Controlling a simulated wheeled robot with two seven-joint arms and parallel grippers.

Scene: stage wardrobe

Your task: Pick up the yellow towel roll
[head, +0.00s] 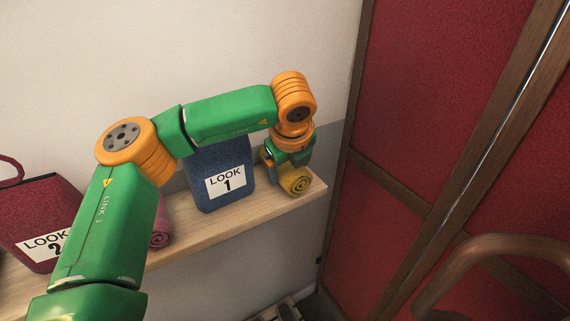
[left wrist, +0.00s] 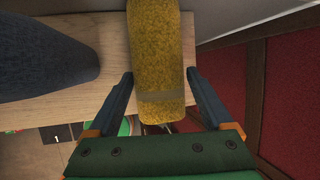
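The yellow towel roll (head: 297,181) lies at the right end of the wooden shelf in the head view, its spiral end facing me. My left gripper (head: 290,165) is directly above it and hides part of it. In the left wrist view the roll (left wrist: 158,60) runs between the two fingers of the left gripper (left wrist: 159,80). The fingers are spread, with a visible gap on each side of the roll. My right gripper does not show in either view.
A blue bag labelled LOOK 1 (head: 219,172) stands just left of the roll on the wooden shelf (head: 240,217). A red bag labelled LOOK 2 (head: 30,228) and a red roll (head: 160,234) are further left. Red panels (head: 415,85) rise beyond the shelf's right end.

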